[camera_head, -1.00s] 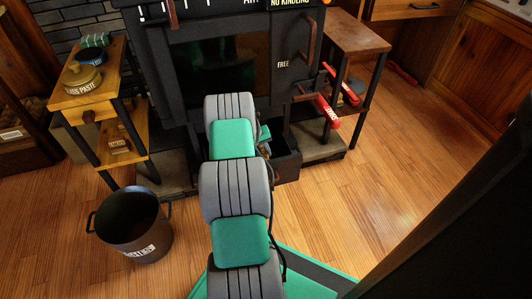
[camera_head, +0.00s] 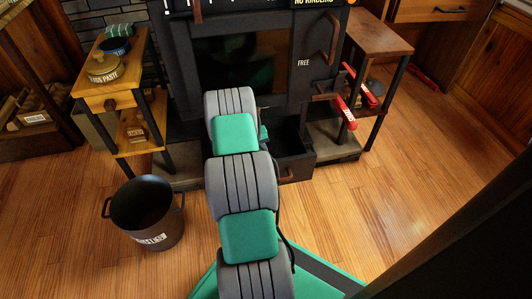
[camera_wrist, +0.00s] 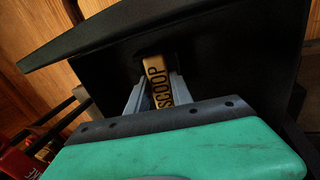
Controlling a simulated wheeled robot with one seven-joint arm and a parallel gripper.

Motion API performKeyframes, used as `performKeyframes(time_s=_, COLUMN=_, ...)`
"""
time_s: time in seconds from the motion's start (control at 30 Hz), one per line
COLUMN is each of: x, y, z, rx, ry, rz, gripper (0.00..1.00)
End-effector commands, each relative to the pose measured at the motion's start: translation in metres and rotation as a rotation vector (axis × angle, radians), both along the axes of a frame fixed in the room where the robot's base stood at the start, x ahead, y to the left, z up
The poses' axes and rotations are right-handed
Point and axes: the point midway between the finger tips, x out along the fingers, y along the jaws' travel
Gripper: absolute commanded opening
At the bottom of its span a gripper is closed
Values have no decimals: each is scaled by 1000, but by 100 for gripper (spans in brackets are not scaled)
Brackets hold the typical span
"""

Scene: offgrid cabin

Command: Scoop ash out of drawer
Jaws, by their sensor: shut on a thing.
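My gripper (camera_wrist: 160,92) is shut on the tan handle of the scoop (camera_wrist: 158,82), marked SCOOP, in the wrist view. A broad black surface lies just beyond the handle; I cannot tell how much of it is scoop. No ash can be made out. In the head view the drawer (camera_head: 297,169) is pulled out below the black stove (camera_head: 180,75), its inside dark. My arm hides the gripper and scoop there, at the drawer's left side. The black ash bucket (camera_head: 172,231) stands upright on the floor at left, its label partly readable.
A wooden side stand (camera_head: 92,88) with tins is left of the stove. A dark-topped stand (camera_head: 378,38) is at right, with red-handled tools (camera_head: 346,113) beside the stove.

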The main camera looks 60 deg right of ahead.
Motion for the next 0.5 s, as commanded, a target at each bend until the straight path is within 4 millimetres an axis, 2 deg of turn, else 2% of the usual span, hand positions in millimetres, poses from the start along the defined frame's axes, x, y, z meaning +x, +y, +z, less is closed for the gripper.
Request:
performKeyframes(time_s=0.1, x=8, y=11, z=-4, rx=6, ry=2, rz=6, gripper=0)
performKeyframes(time_s=0.3, x=13, y=18, z=-6, rx=9, ry=4, rz=4, gripper=0)
performKeyframes(time_s=0.5, x=26, y=33, z=-6, rx=12, ry=7, rz=6, gripper=0)
